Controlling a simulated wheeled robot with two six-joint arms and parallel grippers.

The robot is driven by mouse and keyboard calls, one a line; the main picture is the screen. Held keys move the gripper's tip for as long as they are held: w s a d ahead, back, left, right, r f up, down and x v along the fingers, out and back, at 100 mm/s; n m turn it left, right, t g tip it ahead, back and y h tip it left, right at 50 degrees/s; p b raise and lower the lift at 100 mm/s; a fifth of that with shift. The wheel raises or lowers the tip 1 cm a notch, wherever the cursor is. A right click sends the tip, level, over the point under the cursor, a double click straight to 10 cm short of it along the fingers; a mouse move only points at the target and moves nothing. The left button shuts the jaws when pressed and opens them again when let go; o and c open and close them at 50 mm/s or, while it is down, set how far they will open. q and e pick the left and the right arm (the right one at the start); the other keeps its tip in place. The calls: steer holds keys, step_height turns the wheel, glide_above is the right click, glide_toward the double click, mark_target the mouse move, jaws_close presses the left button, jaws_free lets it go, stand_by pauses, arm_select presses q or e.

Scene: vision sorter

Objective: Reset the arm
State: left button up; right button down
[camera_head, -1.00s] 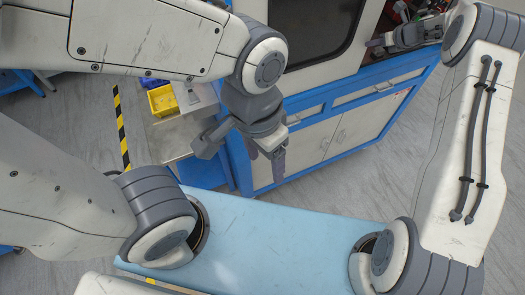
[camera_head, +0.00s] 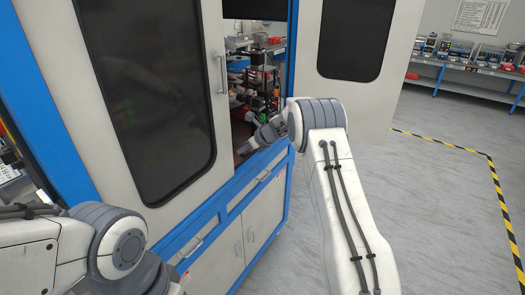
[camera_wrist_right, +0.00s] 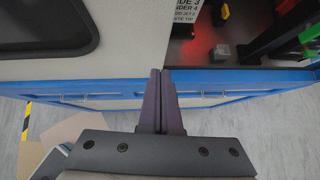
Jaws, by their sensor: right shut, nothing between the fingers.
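My right arm comes in from the lower right, and its gripper (camera_head: 245,149) is at the open bay of the sorter cabinet (camera_head: 185,203). In the right wrist view, the two dark fingers of the right gripper (camera_wrist_right: 160,76) are pressed together with nothing between them. They point at the cabinet front, near the edge between the pale door (camera_wrist_right: 130,50) and the opening. My left arm is at the lower left. Its wrist is only partly in view, and the left gripper's fingers are not clear at the bottom edge.
The left cabinet door (camera_head: 110,45) has a dark window and a handle. Another door panel (camera_head: 315,85) stands to the right of the bay. Machinery (camera_head: 262,80) fills the bay. Open grey floor (camera_head: 440,190) lies right, with a striped line and a shelf of bins (camera_head: 465,85) behind.

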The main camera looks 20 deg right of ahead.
steer(key=d+b+v, duration=0.1)
steer(key=b+v, duration=0.2)
steer(key=v, duration=0.6)
steer(key=a+r+m+t, duration=0.3)
steer(key=a+r+m, duration=0.55)
steer(key=a, duration=0.25)
steer(key=s+a+m+h, duration=0.3)
steer(key=s+a+m, duration=0.25)
steer(key=m, duration=0.25)
steer(key=s+a+f+m+g, duration=0.1)
steer(key=s+f+m+g, duration=0.2)
steer(key=s, duration=1.1)
steer(key=s+a+f+m+g+b, duration=0.1)
steer(key=s+f+m+g, duration=0.3)
steer(key=s+m, duration=0.5)
steer(key=s+a+f+m+g, duration=0.2)
steer(key=s+f+m+g, duration=0.2)
steer(key=s, duration=1.5)
steer(key=shift+s+a+f+m+h+b, duration=0.2)
steer(key=shift+f+m+h+b, duration=0.15)
steer(key=shift+f+m, duration=0.75)
steer(key=shift+r, duration=0.15)
